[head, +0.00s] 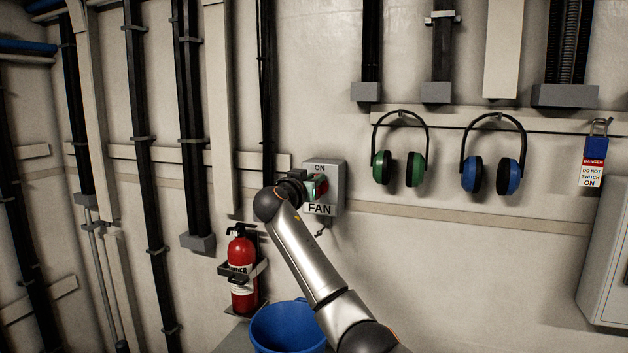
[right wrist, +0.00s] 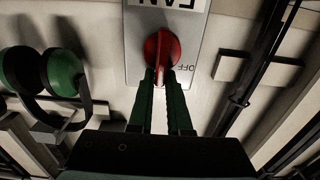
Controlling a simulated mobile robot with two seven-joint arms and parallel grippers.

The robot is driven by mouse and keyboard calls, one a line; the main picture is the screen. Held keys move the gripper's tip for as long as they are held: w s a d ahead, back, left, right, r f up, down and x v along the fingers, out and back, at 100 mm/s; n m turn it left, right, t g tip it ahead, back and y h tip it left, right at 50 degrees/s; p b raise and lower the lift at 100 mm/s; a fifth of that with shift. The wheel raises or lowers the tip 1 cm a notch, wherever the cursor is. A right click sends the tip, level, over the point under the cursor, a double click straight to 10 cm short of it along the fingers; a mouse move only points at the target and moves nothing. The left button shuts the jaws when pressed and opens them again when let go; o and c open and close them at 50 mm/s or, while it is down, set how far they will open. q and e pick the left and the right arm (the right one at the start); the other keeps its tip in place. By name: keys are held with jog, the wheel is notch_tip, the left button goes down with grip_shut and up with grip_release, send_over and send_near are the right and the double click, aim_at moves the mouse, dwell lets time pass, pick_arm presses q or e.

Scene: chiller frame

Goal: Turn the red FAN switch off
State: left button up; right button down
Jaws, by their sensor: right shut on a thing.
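The FAN switch is a grey box (head: 335,172) on the wall with ON printed at its top and FAN below. Its red knob (right wrist: 163,45) shows upside down in the right wrist view, with OFF printed beside it. My right gripper (right wrist: 160,82) is shut on the knob's handle, a green finger on each side. The handle runs roughly upright in that view, toward the gripper, not toward OFF. In the head view the right gripper (head: 317,188) covers much of the box's front. My left gripper is not in view.
Green ear defenders (head: 414,168) and blue ear defenders (head: 508,176) hang to the right of the box. A red fire extinguisher (head: 242,275) and a blue bucket (head: 285,328) are below left. A padlock with a danger tag (head: 593,160) hangs far right.

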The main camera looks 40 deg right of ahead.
jog(key=shift+w+a+f+n+p, duration=0.2)
jog(key=shift+w+f+n+p, duration=0.25)
jog(key=shift+n+p, duration=1.85)
jog(key=shift+w+a+f+n+p, duration=0.2)
jog(key=shift+w+f+n+p, duration=0.45)
jog(key=shift+n, duration=3.05)
jog(key=shift+w+a+f+n+p, duration=0.1)
jog(key=shift+a+f+n+p, duration=0.15)
jog(key=shift+n+p, duration=2.15)
jog(key=shift+n+b, duration=0.65)
jog(key=shift+n, duration=0.15)
jog(key=c, duration=0.9)
grip_release()
jog(key=shift+o, duration=0.2)
jog(key=b+v, duration=0.2)
jog(key=v, duration=1)
jog(key=shift+s+a+b, duration=0.2)
jog(key=shift+b, duration=0.1)
